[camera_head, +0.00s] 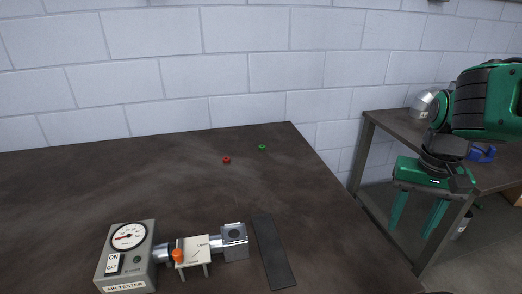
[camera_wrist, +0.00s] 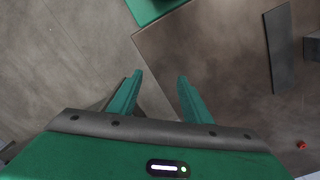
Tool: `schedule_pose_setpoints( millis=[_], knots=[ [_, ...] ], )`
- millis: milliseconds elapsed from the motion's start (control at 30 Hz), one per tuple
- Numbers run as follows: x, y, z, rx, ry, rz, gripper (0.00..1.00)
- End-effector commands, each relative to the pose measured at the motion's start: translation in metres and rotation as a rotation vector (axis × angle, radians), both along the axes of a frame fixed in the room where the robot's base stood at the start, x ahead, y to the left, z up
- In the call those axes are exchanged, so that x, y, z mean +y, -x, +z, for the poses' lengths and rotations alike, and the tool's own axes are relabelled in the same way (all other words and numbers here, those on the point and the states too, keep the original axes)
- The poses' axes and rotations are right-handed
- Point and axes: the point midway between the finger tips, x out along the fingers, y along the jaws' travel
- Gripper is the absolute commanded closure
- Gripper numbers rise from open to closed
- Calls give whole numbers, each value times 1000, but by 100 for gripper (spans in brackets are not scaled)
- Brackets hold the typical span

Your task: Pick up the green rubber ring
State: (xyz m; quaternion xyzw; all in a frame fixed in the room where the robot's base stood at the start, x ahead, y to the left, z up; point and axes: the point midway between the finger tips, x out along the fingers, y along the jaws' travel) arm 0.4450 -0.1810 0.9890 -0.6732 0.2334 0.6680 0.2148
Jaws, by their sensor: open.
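The green rubber ring (camera_head: 262,148) is small and lies on the dark table near its far right corner in the head view. A similar red ring (camera_head: 227,160) lies to its left and a little nearer; it also shows at the right edge of the wrist view (camera_wrist: 301,145). I do not see the green ring in the wrist view. My gripper (camera_head: 418,232) hangs to the right of the table, fingers pointing down, well apart from both rings. In the wrist view its two green fingers (camera_wrist: 159,78) are spread with nothing between them.
The dark table (camera_head: 100,180) holds a grey air tester (camera_head: 127,256), a metal fitting with an orange knob (camera_head: 192,252) and a flat dark strip (camera_head: 272,254) near the front. A second table (camera_head: 388,122) stands at right, behind my arm. The table around the rings is clear.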

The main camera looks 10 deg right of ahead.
Motion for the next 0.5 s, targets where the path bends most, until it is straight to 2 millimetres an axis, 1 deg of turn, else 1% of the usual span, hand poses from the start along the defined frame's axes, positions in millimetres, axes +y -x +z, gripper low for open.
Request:
schedule_pose_setpoints(
  millis=[33, 67, 100, 167, 200, 233, 267, 300, 367, 400, 467, 500],
  knots=[
    [-4, -20, 7, 2, 19, -41, 55],
    [-6, -32, 11, 1, 30, -71, 55],
    [-9, -51, 17, -3, 47, -117, 55],
    [-10, -82, 25, -14, 68, -188, 55],
    [-11, -103, 29, -22, 79, -234, 55],
    [-10, -119, 32, -30, 85, -269, 55],
    [-9, -135, 34, -38, 90, -303, 55],
    [-6, -156, 37, -49, 94, -348, 55],
    [-1, -189, 39, -66, 96, -415, 55],
    [3, -210, 40, -78, 92, -462, 55],
    [11, -242, 39, -95, 82, -532, 55],
    [18, -263, 39, -106, 72, -578, 55]
  ],
)
